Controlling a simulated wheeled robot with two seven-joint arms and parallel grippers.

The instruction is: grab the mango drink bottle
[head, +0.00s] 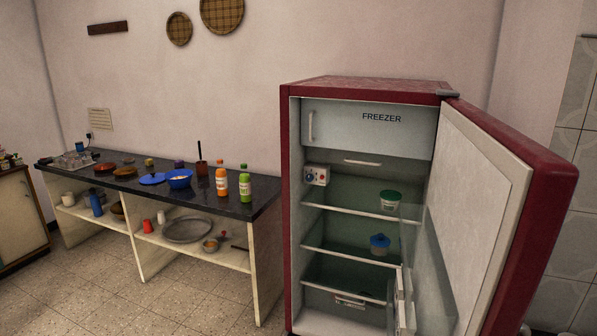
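Two bottles stand upright near the right end of the dark counter in the head view. One is an orange bottle (221,180) with a pale label, likely the mango drink, though the label is too small to read. The two stand close together with a small gap. Neither gripper is in view.
The dark counter (252,212) also holds a blue bowl (179,179), a blue lid (151,179) and a brown pot (202,168). To its right stands a red fridge (365,85), its door (530,200) open to the right. The tiled floor (185,299) before the counter is clear.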

